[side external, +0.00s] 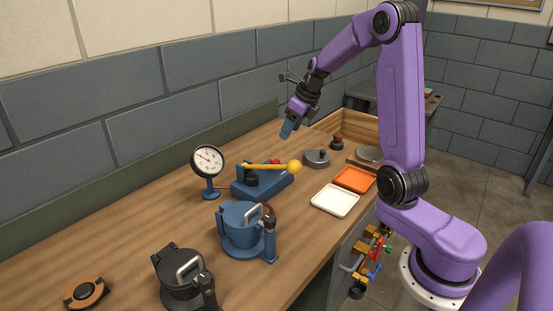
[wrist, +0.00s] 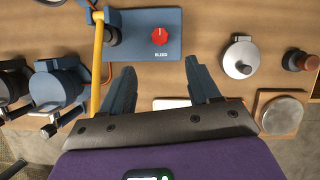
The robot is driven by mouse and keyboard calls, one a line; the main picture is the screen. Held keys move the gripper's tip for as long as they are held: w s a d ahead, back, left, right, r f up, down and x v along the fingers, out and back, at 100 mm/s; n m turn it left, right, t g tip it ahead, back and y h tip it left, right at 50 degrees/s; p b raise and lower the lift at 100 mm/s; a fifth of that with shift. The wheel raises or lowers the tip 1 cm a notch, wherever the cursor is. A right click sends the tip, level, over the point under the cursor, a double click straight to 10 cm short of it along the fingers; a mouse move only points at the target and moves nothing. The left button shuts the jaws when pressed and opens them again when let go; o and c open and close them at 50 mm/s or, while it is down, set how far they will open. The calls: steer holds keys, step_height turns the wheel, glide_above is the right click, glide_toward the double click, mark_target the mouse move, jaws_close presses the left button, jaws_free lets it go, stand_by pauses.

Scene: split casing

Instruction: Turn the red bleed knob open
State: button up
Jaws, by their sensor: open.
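The red bleed knob (wrist: 160,36) sits on a blue pump base (wrist: 146,20) above a "BLEED" label, with a pale pointer mark on its face. In the side external view the knob (side external: 275,161) shows small behind the yellow pump lever (side external: 268,167), on the blue base (side external: 283,183). My gripper (wrist: 160,82) is open and empty, its two blue fingers apart. In the wrist view the knob lies beyond the fingertips, roughly midway between them. In the side external view my gripper (side external: 287,130) is above the table, higher than the knob and apart from it.
A dial gauge (side external: 207,161) stands left of the pump. A blue lidded casing (side external: 242,229) and a dark one (side external: 182,278) stand nearer. A white tray (side external: 335,200), an orange tray (side external: 354,179) and a grey round lid (side external: 316,158) lie to the right.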

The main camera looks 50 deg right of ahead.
mark_target(275, 161)
steer(key=x, duration=1.3)
steer(key=shift+w+f, duration=0.1)
steer(key=shift+f, duration=0.15)
steer(key=c, duration=1)
